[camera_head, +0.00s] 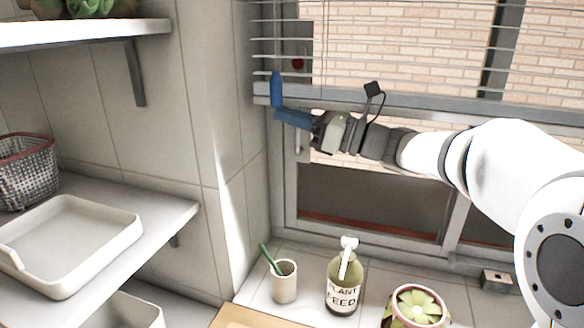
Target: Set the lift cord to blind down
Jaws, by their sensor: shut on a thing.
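The window blind (420,101) is partly lowered in the head view, its slats above and its grey bottom rail crossing the upper part of the window. My gripper (279,105) reaches in from the right, its blue fingers at the left end of the bottom rail. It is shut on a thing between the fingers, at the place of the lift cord. The cord itself is too thin or hidden behind the fingers to make out clearly.
Shelves with a basket (26,172) and a white tray (72,240) are at the left. A tiled wall corner stands close left of my gripper.

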